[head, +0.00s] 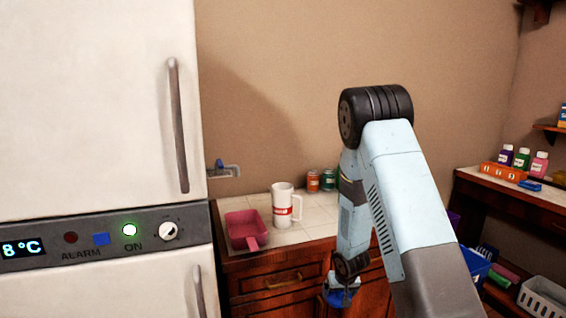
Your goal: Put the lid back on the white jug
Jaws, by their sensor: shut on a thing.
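The white jug (281,208) stands upright on the tiled counter, with a red band on its side and a handle on its right. My gripper (342,288) is low in front of the counter's drawers, to the right of the jug and below it. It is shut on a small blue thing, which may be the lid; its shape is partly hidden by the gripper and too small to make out. The gripper and the jug are well apart.
A pink pan-like scoop (243,229) lies left of the jug, close to it. Small jars (328,180) stand behind it on the right. The tall white fridge (95,100) bounds the left. A shelf with bottles (539,164) and a white basket (543,301) are at right.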

